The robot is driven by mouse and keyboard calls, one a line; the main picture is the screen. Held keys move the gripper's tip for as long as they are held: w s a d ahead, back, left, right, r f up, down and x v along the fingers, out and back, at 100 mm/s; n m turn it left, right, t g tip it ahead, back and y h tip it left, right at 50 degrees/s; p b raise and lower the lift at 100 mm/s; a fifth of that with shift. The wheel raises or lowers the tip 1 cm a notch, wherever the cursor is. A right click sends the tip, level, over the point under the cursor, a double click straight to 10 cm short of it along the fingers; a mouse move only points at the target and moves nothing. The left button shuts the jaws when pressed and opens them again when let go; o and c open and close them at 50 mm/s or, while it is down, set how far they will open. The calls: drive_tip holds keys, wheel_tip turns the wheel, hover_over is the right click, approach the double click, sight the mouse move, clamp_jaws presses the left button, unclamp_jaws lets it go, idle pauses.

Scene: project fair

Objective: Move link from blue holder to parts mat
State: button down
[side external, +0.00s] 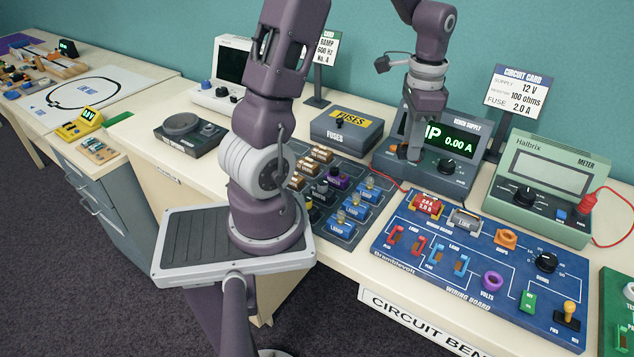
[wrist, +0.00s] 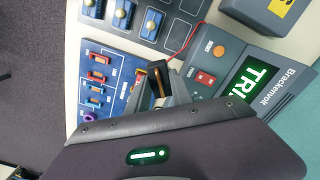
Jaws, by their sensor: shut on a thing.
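My gripper (side external: 413,152) is shut, pointing down in front of the bench supply, above the back left of the wiring board. In the wrist view its fingers (wrist: 157,85) close on a small dark piece with a tan edge, taken to be the link; it is largely hidden in the side view. The blue holder's two clips (side external: 437,253) stand on the wiring board (side external: 420,275) with nothing visible between them. The dark parts mat (side external: 301,180) lies left of the board, partly behind my arm, and bears several brass fuses and lamps.
Red clips (side external: 396,235) stand left of the blue ones. The bench supply (side external: 470,150), green meter (side external: 540,180) and fuses box (side external: 346,130) stand behind.

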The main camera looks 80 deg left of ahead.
drive_tip(key=n, duration=0.2)
hover_over(380, 181)
drive_tip(key=f, duration=0.2)
wheel_tip(380, 181, down, 9)
drive_tip(key=shift+f, duration=0.15)
drive_tip(key=c, duration=1.4)
unclamp_jaws()
